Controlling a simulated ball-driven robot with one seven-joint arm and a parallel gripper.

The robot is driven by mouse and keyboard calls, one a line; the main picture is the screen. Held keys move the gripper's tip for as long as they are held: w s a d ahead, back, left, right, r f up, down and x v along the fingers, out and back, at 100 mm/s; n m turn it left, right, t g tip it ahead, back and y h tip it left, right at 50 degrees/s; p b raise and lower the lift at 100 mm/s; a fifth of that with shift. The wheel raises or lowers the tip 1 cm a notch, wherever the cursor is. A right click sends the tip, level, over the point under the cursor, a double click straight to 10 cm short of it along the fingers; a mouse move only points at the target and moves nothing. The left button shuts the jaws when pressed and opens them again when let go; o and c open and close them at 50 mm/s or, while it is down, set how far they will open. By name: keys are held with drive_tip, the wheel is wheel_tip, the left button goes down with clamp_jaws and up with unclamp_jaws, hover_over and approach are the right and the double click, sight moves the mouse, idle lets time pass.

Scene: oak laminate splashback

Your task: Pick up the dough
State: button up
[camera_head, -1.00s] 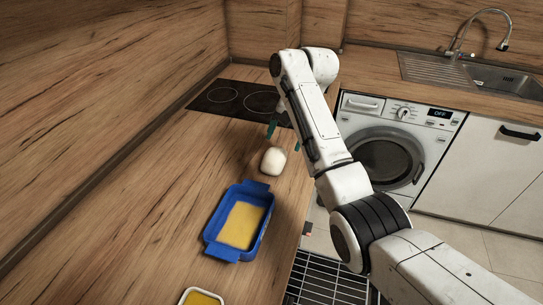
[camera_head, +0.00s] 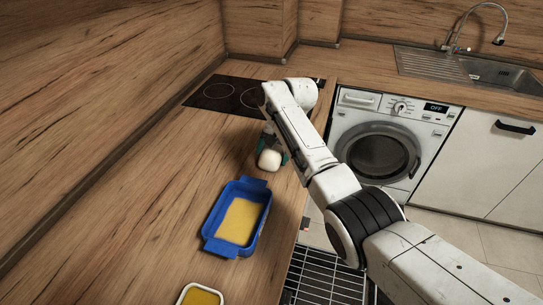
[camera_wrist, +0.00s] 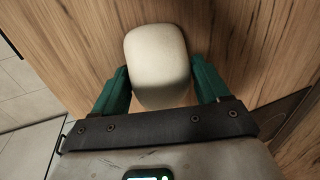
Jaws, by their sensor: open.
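The dough (camera_head: 269,160) is a pale, rounded lump on the wooden counter, between the blue dish and the cooktop. It also shows in the wrist view (camera_wrist: 157,62) at the top centre. My gripper (camera_head: 271,154) is down at the dough. In the wrist view my gripper (camera_wrist: 160,84) is open, with one green finger on each side of the dough's near end. The left finger looks very close to the dough; I cannot tell whether it touches. The right finger has a small gap.
A blue dish (camera_head: 212,231) with a yellow content stands on the counter nearer to me. A small white-rimmed container (camera_head: 200,297) with yellow content is at the bottom edge. The black cooktop (camera_head: 222,94) lies behind. The counter left of the dough is clear.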

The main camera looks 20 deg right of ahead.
drive_tip(key=shift+c, duration=0.4)
drive_tip(key=c, duration=0.8)
drive_tip(key=shift+o, duration=0.2)
drive_tip(key=shift+r, duration=0.2)
